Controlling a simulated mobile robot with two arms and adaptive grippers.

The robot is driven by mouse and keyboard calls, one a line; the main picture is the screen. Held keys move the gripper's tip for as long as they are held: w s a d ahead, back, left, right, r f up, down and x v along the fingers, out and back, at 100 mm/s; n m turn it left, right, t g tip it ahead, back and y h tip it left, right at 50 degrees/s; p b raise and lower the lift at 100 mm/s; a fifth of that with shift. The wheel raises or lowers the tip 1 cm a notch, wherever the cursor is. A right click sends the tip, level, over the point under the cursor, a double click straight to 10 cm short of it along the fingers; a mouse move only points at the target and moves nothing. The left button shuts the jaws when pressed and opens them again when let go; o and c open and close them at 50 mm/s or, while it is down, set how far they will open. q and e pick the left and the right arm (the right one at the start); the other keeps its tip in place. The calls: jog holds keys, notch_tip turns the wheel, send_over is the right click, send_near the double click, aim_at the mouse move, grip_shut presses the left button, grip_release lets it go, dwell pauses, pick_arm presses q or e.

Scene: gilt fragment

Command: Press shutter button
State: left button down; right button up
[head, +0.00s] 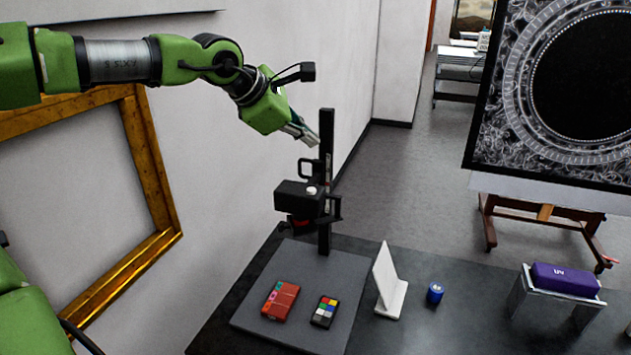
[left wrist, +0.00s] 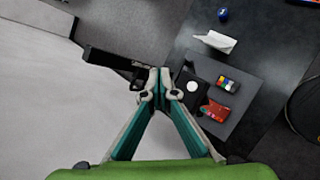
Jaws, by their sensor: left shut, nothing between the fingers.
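A black camera (head: 292,195) is mounted on a dark upright column (head: 326,160) of a copy stand. A white round button (head: 312,190) sits on its top; the button also shows in the left wrist view (left wrist: 193,87), just right of my fingertips. My left gripper (head: 312,141) is shut and empty, above the camera and close to the column's upper part. It points down and right and appears apart from the button. In the left wrist view, the closed fingers (left wrist: 161,92) partly cover the camera. My right gripper is in neither view.
The stand's grey base (head: 250,318) holds a red item (head: 280,301) and a colour checker (head: 325,311). A white angled stand (head: 388,285), a blue cylinder (head: 435,293) and a purple UV case (head: 565,279) stand to the right. A gilt frame (head: 150,165) is at the left wall.

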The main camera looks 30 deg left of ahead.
aim_at(309, 191)
pick_arm(q)
jog(key=shift+s+d+r, duration=0.1)
jog(key=shift+s+d, duration=0.05)
dwell(0.3)
notch_tip(309, 191, down, 8)
jog(key=b, duration=0.6)
jog(key=shift+f, duration=0.2)
jog(key=shift+f+b, duration=0.25)
jog(key=shift+b, duration=0.1)
dwell(0.8)
jog(key=shift+f+b, duration=0.35)
jog(key=shift+b, duration=0.25)
